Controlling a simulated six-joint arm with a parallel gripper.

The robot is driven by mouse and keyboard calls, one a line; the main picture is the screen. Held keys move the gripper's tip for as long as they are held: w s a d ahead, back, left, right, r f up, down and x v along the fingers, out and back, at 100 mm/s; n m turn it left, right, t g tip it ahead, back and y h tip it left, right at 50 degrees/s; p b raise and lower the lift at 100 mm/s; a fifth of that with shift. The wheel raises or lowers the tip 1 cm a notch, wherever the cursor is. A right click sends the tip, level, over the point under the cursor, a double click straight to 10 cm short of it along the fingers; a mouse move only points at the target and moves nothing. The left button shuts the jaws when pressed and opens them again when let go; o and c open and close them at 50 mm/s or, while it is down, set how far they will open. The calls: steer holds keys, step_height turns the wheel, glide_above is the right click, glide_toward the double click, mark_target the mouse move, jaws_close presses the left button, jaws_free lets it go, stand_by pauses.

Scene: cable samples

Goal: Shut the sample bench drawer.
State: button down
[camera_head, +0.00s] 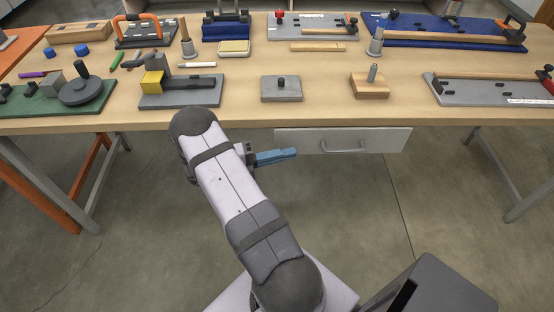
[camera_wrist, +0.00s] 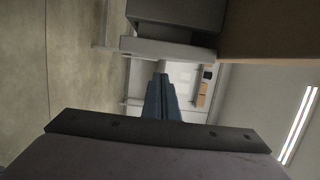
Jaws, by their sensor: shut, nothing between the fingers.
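The sample bench drawer has a light grey front (camera_head: 300,138) with a bar handle (camera_head: 343,149), under the bench's front edge. In the wrist view the drawer front (camera_wrist: 170,48) stands out from the darker grey housing (camera_wrist: 175,12), with a gap between them, so the drawer looks partly open. My gripper (camera_head: 293,153) has blue fingers, shut and empty. In the head view its tips overlap the lower left corner of the drawer front. In the wrist view the fingertips (camera_wrist: 160,76) are close to the front's outer face; I cannot tell whether they touch it. The drawer's inside is hidden.
The wooden bench top (camera_head: 235,115) overhangs the drawer and holds several fixtures along its front, including a grey block (camera_head: 282,92) above the drawer. Bench legs (camera_head: 500,165) stand at either side.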

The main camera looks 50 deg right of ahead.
mark_target(282, 144)
steer(key=shift+w+d, duration=0.65)
steer(key=shift+w, duration=0.05)
steer(key=shift+w+d+f+b, duration=0.1)
steer(key=shift+w+d+b, duration=0.3)
steer(key=shift+w+d, duration=0.45)
steer(key=shift+w+d+r, duration=0.1)
steer(key=shift+w+r, duration=0.05)
steer(key=shift+r, duration=0.05)
